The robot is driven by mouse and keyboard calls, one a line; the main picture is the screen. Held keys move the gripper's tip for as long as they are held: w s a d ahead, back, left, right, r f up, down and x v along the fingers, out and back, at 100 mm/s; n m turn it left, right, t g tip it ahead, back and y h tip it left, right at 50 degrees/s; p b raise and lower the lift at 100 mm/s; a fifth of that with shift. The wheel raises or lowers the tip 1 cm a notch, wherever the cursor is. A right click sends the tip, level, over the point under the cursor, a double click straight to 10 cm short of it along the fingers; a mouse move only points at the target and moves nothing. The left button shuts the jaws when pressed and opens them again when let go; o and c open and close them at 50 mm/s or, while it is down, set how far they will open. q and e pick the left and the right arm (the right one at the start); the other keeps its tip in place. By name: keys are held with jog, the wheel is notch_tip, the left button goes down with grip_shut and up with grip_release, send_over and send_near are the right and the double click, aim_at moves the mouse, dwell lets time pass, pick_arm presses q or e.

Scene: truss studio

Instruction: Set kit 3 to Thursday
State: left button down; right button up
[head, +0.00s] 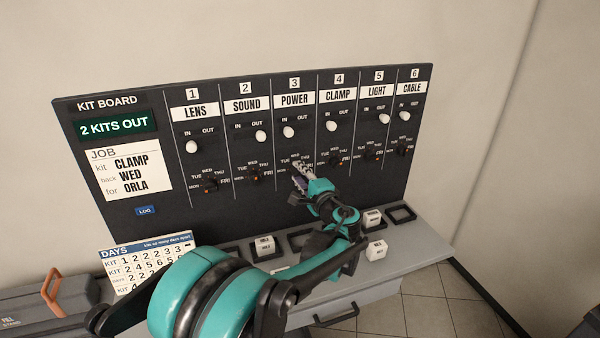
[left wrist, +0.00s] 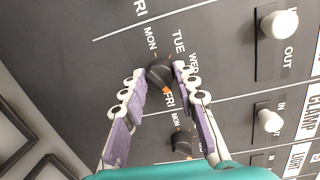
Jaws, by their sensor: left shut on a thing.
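The kit 3 POWER column shows on the kit board (head: 70,180) in the head view. Its day knob (left wrist: 160,72) is a dark round dial ringed by day words. My left gripper (head: 300,172) reaches up to it and hides most of it in the head view. In the left wrist view the two purple-padded fingers are shut on the knob's sides. An orange mark shows on the knob's side nearest FRI. MON, TUE, part of WED and FRI are readable; THU is hidden behind a finger. My right gripper is not in view.
The kit 4 knob (left wrist: 182,144) is close beside my fingers. White IN/OUT knobs (head: 288,132) sit above the day dials. A job card (head: 122,170) reads CLAMP, WED, ORLA. A ledge (head: 415,243) below holds white blocks (head: 376,250) and dark square frames (head: 401,213).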

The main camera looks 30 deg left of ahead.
pick_arm(q)
jog(key=shift+n+p, duration=0.3)
jog(key=shift+n, duration=1)
jog(key=c, duration=1.2)
grip_release()
jog(key=shift+o, duration=0.2)
jog(key=v, duration=1.2)
jog(key=shift+s, duration=0.15)
jog(key=shift+a, duration=0.1)
